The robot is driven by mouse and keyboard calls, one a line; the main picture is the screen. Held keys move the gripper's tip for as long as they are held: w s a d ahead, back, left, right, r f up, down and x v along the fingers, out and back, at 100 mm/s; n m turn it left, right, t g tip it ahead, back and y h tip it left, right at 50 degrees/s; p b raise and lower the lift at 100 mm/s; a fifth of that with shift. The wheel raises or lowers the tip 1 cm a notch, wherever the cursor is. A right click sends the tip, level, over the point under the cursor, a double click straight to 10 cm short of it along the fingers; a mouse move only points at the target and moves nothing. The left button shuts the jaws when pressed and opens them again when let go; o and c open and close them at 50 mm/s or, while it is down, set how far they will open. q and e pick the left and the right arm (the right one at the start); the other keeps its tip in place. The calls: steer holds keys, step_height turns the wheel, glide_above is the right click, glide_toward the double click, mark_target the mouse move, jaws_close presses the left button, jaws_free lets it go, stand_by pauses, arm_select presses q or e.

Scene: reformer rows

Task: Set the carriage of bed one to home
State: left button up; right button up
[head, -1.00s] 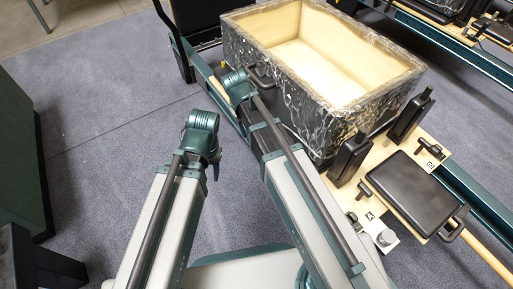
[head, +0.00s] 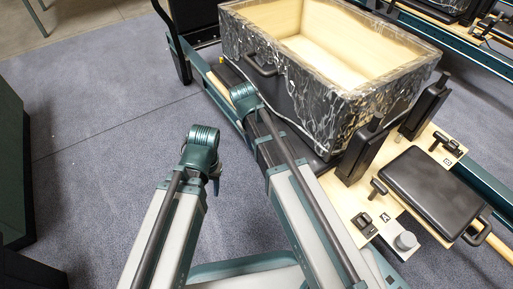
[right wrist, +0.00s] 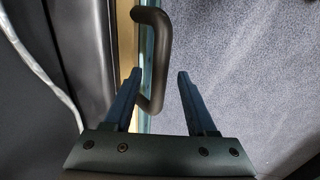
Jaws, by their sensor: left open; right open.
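The near bed has a black carriage (head: 294,116) bearing a big wrapped open box.
The wrapped box (head: 352,108) is open and empty. Two black upright blocks (head: 360,155) stand near a black pad (head: 432,190) on the wooden end, with small black knobs and labels A and B. Another bed (head: 470,40) is behind. Carpet (head: 90,110) at left is clear.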

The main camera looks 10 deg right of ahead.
steer(key=shift+d+f, duration=0.1)
steer(key=shift+f, duration=0.5)
steer(key=shift+r, duration=0.1)
jaws_close()
stand_by(1.0)
